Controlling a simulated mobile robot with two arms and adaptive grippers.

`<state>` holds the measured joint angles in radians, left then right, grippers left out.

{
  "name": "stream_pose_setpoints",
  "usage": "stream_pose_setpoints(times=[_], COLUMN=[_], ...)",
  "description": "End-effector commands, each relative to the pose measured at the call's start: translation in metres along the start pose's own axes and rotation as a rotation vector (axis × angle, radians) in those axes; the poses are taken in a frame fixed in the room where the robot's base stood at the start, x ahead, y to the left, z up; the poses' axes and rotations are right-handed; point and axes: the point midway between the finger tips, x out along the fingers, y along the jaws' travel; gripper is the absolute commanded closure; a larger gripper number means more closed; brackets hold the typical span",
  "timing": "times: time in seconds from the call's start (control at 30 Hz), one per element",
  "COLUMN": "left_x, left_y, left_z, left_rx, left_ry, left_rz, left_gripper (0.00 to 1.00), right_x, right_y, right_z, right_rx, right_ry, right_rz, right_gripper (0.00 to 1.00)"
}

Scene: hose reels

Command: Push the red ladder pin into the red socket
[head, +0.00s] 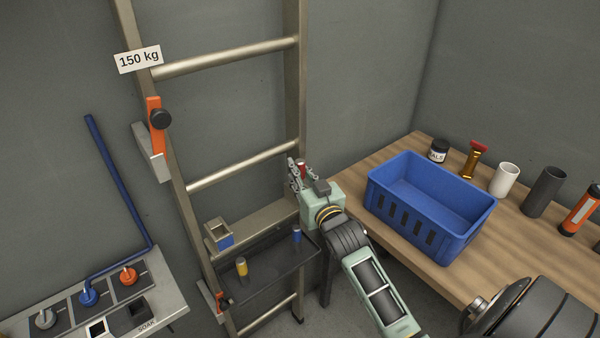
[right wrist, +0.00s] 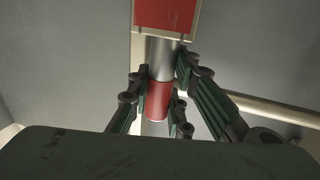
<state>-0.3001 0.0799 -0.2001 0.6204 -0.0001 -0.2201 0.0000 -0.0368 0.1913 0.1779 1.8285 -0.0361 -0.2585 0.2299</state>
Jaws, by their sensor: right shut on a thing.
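My right gripper (head: 295,175) is beside the ladder's right rail, shut on the red ladder pin (head: 301,167). In the right wrist view the pin's red part (right wrist: 158,101) is between the fingers (right wrist: 160,100), and its silver shaft (right wrist: 160,58) points up the picture. A red block with a beige edge (right wrist: 166,14), which looks like the red socket, is at the top of that view. The shaft's far end meets the block's lower edge; I cannot tell whether it is inside. The socket is not clear in the head view. My left gripper is not in view.
The ladder (head: 240,165) stands against the wall. Its lower tray (head: 265,270) holds a yellow pin (head: 241,267) and a blue pin (head: 297,234); a blue-fronted socket (head: 222,238) is above. A blue crate (head: 470,232) stands on the wooden bench (head: 395,225) at right.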

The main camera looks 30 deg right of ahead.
Motion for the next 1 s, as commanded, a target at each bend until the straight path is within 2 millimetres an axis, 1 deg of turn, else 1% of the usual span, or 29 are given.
stream_pose_setpoints(times=[0.73,0.77,0.9,1.0], left_x=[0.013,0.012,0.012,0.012], left_y=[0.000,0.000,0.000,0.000], left_z=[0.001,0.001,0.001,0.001], left_rx=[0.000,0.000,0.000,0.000], left_ry=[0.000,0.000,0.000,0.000], left_rz=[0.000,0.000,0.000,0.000], left_gripper=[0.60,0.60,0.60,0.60], right_x=[0.000,0.000,0.000,0.000], right_y=[0.000,0.000,-0.001,-0.001], right_z=[0.020,0.019,0.020,0.021], right_rx=[0.000,0.000,0.001,0.002], right_ry=[0.001,0.000,-0.003,-0.005], right_rz=[0.000,0.000,-0.001,-0.002], right_gripper=[1.00,0.79,0.67,0.60])
